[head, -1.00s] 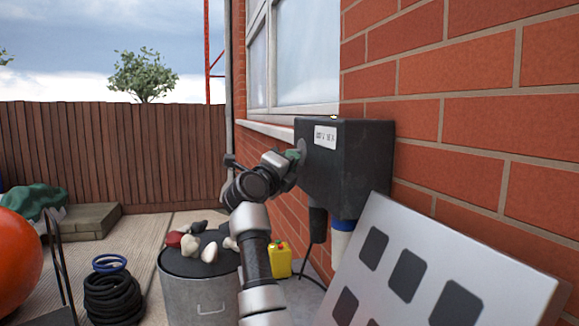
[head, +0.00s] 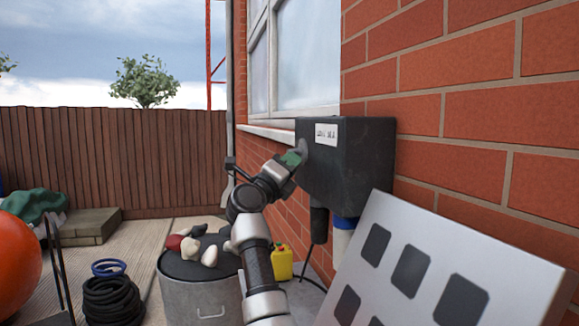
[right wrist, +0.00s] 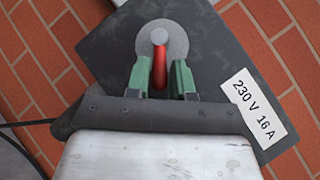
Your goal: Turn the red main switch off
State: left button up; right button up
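The red main switch (right wrist: 160,81) has a lever on a round grey disc (right wrist: 177,42) on the face of a dark box (head: 345,165). In the head view my right gripper (head: 293,158) meets the box's left face, and the red lever is hidden there. My left gripper is out of view.
A bin (head: 200,295) with lumps on top and a yellow canister (head: 282,262) stand beneath the arm.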

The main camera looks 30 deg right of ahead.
jog(key=o, duration=0.3)
jog(key=shift+a, duration=0.1)
jog(key=b+v, duration=0.1)
jog(key=v, duration=0.9)
jog(key=shift+a+f+b, duration=0.25)
jog(key=shift+b, duration=0.15)
jog(key=shift+s, duration=0.1)
